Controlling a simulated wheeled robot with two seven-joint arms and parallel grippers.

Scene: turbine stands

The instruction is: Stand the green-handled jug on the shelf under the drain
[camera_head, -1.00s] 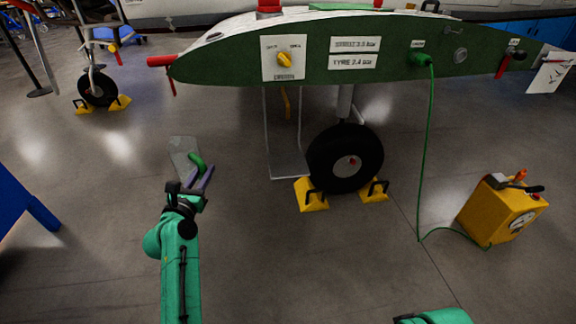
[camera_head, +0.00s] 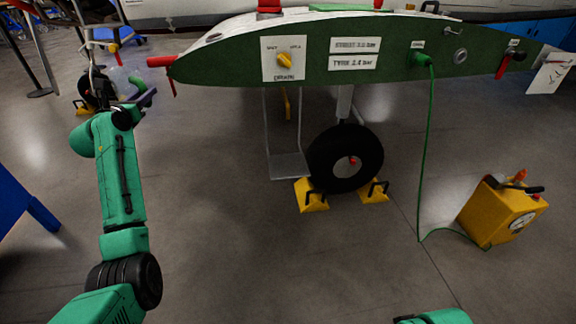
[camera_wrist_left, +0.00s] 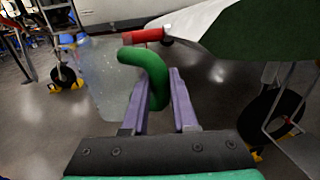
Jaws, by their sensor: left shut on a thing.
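The clear jug (camera_wrist_left: 103,82) has a green handle (camera_wrist_left: 150,68); in the head view the handle (camera_head: 138,86) shows at the upper left and the see-through body is hard to make out. My left gripper (camera_head: 146,98) is shut on the handle, its purple fingers on either side of it in the wrist view (camera_wrist_left: 160,100). It holds the jug off the floor, left of the green wing. The shelf (camera_head: 289,166) is a grey plate hanging on thin rods under the yellow drain spout (camera_head: 287,104). The shelf is bare. My right gripper is out of view.
The green wing (camera_head: 220,68) carries a yellow drain knob (camera_head: 285,60), and its red tip (camera_head: 160,61) is near the jug. A black wheel (camera_head: 345,157) with yellow chocks (camera_head: 311,195) stands right of the shelf. A yellow box (camera_head: 500,210) with a green cable stands at right.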

